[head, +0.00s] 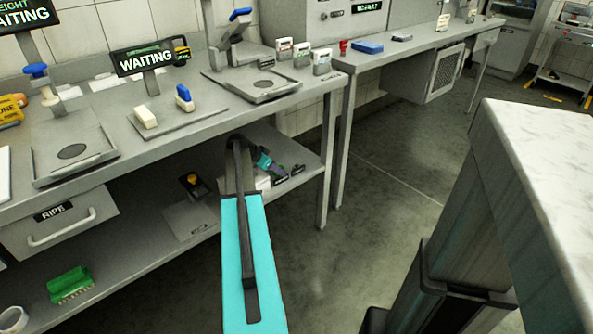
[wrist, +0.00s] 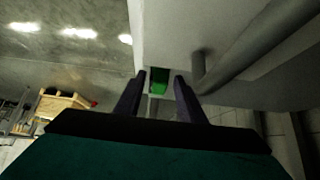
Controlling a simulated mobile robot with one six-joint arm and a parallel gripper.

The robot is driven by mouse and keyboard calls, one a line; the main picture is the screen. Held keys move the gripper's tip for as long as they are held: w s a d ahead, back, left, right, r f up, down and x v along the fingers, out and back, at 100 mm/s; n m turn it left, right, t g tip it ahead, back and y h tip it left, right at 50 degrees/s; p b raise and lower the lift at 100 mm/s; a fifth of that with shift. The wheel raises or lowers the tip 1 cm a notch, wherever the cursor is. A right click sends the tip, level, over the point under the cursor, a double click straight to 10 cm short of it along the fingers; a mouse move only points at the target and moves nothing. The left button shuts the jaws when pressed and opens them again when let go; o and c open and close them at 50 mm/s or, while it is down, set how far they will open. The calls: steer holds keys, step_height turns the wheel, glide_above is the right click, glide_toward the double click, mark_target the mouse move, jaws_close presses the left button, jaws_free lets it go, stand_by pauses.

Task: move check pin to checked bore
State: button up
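My gripper (wrist: 159,77) shows in the wrist view with its two dark fingers spread apart and nothing gripped between them. A small green patch (wrist: 159,80) shows beyond the fingertips. In the head view my teal arm reaches toward the bench's right end, and its far end is below the top, near the lower shelf. On the bench, a blue-topped white piece (head: 184,98) and a cream block (head: 146,117) stand on a grey plate (head: 180,121) before the WAITING sign (head: 142,59). I cannot tell which thing is the check pin, and no checked bore can be made out.
The lower shelf (head: 130,262) holds a green brush-like object (head: 70,284) and a drawer marked RIPE (head: 60,222) hangs above it. Bench legs (head: 328,165) stand close to my arm. A pale countertop (head: 535,150) is at right. The floor (head: 400,175) between is clear.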

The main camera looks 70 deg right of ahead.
steer(key=shift+c, duration=0.4)
jaws_close()
steer(key=shift+r+p, duration=1.2)
steer(key=shift+r, duration=1.7)
